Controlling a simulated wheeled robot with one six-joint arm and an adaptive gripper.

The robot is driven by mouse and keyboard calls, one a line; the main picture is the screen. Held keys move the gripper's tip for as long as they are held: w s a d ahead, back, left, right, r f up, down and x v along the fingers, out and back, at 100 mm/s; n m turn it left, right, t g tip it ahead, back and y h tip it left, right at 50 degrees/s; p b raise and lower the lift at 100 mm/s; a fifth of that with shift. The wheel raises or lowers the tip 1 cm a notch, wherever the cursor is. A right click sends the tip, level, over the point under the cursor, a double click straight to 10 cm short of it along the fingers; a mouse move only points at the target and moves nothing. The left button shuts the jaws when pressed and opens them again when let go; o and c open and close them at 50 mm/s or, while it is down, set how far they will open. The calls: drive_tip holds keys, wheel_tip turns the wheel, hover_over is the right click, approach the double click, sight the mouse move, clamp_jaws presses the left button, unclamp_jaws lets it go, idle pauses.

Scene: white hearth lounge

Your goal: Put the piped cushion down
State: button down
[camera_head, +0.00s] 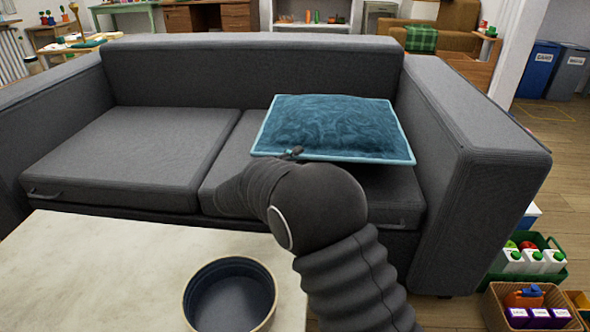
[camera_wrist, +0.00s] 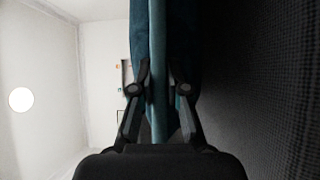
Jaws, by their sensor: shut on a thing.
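The piped cushion (camera_head: 335,125) is teal blue with a lighter piped edge. In the head view it is held flat over the right seat of the grey sofa (camera_head: 250,75). Whether its underside touches the seat (camera_head: 232,160) cannot be told. My gripper (camera_head: 296,152) is at the cushion's near edge, mostly hidden behind my arm. In the wrist view my gripper (camera_wrist: 158,90) is shut on the cushion's piped edge (camera_wrist: 158,50), one finger on each side. The dark sofa fabric (camera_wrist: 265,90) fills the right of that view.
A pale table (camera_head: 90,270) with a dark round bowl (camera_head: 268,290) stands in front of the sofa. The left seat (camera_head: 130,150) is bare. The sofa's right armrest (camera_head: 480,130) rises close beside the cushion. Crates with cartons (camera_head: 530,262) stand on the floor at right.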

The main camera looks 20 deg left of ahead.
drive_tip(key=shift+w+a+f, duration=0.25)
drive_tip(key=shift+w+f, duration=0.1)
drive_tip(key=shift+w, duration=0.2)
drive_tip(key=shift+w+a+f, duration=0.25)
drive_tip(key=shift+w+f, duration=0.05)
drive_tip(key=shift+w, duration=0.2)
drive_tip(key=shift+f+b, duration=0.75)
drive_tip(key=shift+f, duration=1.25)
drive_tip(key=c, duration=1.2)
unclamp_jaws()
drive_tip(key=shift+f, duration=0.1)
drive_tip(key=p+v, duration=0.2)
drive_tip(key=v, duration=1)
